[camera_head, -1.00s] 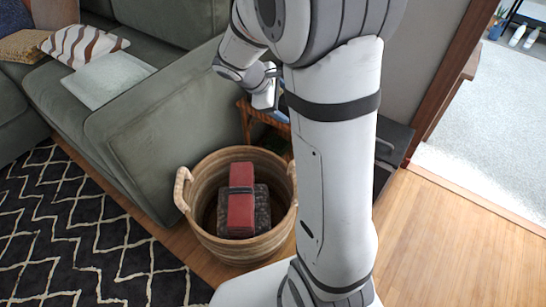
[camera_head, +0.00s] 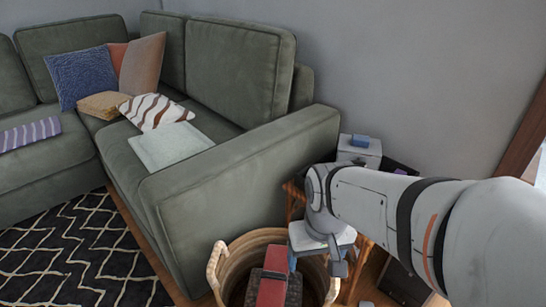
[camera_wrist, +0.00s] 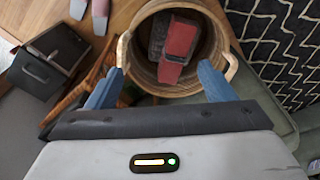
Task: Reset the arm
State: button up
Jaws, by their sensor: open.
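My gripper shows in the wrist view (camera_wrist: 160,86) as two blue fingers spread wide apart, with nothing between them. In the head view my arm reaches in from the right and bends down, with my gripper (camera_head: 315,258) above the right part of a woven basket (camera_head: 224,262). The basket also shows in the wrist view (camera_wrist: 134,62), beyond the fingertips. Inside it lie a red block with a dark band (camera_head: 272,277) and a dark grey block; the red one also shows in the wrist view (camera_wrist: 179,46).
A green sectional (camera_head: 235,165) with cushions fills the left and middle. A small wooden table with a white box (camera_head: 360,152) stands behind my arm, by the sofa's end. A black-and-white patterned rug (camera_head: 75,255) lies at lower left.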

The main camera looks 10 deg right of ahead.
notch_tip(320, 180, up, 31)
jog(key=t+p, duration=0.1)
jog(key=p, duration=2.7)
jog(key=shift+d+r, duration=0.15)
jog(key=shift+r, duration=0.05)
jog(key=shift+s, duration=0.1)
